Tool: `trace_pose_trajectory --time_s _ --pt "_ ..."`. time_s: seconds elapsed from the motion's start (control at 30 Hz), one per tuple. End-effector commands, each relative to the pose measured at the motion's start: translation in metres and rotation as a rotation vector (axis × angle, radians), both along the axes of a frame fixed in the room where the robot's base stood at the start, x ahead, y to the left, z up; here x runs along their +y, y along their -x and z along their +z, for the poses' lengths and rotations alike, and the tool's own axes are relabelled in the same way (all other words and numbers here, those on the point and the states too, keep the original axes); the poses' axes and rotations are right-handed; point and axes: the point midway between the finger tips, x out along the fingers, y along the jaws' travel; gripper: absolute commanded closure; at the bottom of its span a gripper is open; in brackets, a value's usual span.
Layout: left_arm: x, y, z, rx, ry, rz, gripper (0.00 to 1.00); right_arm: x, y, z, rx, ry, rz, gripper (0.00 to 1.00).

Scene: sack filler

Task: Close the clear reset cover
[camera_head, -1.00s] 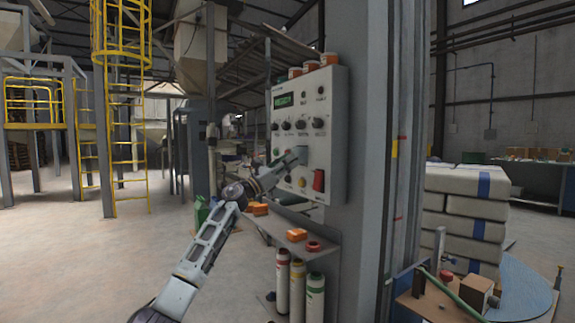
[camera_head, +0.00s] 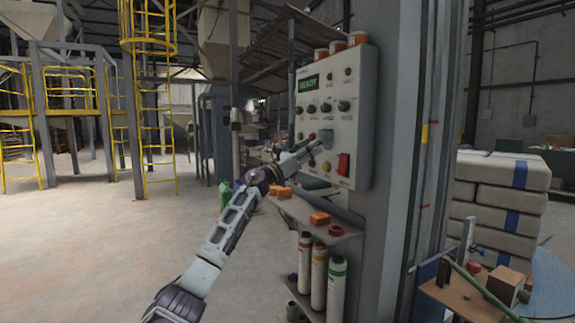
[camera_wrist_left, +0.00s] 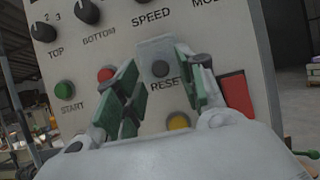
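The reset button (camera_wrist_left: 160,68) is black and sits above the RESET label on the grey control panel (camera_head: 352,105). A pale, see-through square, the clear reset cover (camera_wrist_left: 156,47), shows around and above the button; its exact tilt is hard to tell. In the head view, a grey-teal plate at the fingertips looks like this cover (camera_head: 326,135). My left gripper (camera_head: 314,147) is in front of the panel's lower half. In the wrist view its green-padded fingers (camera_wrist_left: 158,75) are spread on either side of the button, with nothing clearly held. My right gripper is out of view.
A green START button (camera_wrist_left: 65,90), a red button (camera_wrist_left: 106,74), a yellow button (camera_wrist_left: 178,121) and a red switch (camera_wrist_left: 237,93) surround the reset area. Dark knobs (camera_head: 326,107) line the panel above. A shelf (camera_head: 345,236) with orange items juts out below.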

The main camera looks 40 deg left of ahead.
Motion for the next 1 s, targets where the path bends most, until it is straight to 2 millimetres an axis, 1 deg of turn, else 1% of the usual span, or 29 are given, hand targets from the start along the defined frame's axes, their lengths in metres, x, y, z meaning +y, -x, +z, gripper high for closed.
trace_pose_trajectory --time_s 1.0 --pt "0.022 0.053 -0.032 0.003 -0.001 0.0 0.6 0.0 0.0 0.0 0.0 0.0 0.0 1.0"
